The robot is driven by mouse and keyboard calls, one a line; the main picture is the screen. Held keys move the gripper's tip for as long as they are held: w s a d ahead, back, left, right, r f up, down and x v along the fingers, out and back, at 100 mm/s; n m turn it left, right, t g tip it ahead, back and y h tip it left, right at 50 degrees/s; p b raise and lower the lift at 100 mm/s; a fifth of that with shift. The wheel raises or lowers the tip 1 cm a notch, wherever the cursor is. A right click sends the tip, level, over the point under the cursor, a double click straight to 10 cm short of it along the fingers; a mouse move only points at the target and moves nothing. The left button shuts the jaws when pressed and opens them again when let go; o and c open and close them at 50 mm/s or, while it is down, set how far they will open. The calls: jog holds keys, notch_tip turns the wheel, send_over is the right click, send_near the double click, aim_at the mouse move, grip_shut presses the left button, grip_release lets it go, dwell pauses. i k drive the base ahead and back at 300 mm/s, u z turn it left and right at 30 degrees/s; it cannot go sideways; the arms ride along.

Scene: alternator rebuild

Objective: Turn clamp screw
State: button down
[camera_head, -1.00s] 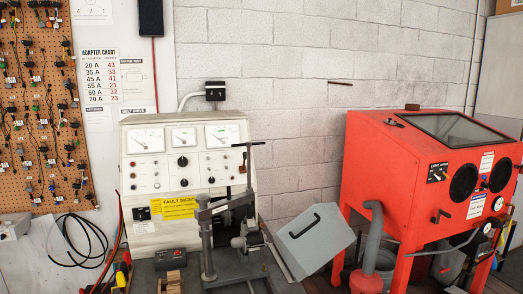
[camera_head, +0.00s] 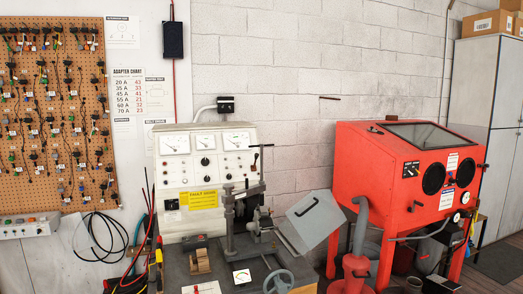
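The clamp screw (camera_head: 261,161) is a thin dark upright rod with a T-shaped handle across its top. It rises at the right end of the grey clamp arm (camera_head: 246,190) on the test bench. The clamp arm is carried by a grey upright post (camera_head: 229,225) on the bench top. The screw's lower end is hard to make out against the dark metal parts around it. My gripper is not in view.
The cream test panel (camera_head: 175,218) with dials stands behind the clamp. A tilted grey cover (camera_head: 313,226) sits to its right, then a red blast cabinet (camera_head: 375,165). A handwheel (camera_head: 278,282) and small meter (camera_head: 242,276) are at the bench front.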

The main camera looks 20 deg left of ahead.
aim_at(262, 163)
jog(key=z, duration=0.2)
jog(key=k, duration=0.75)
jog(key=u, duration=1.5)
jog(key=i, duration=1.2)
jog(key=u, duration=0.05)
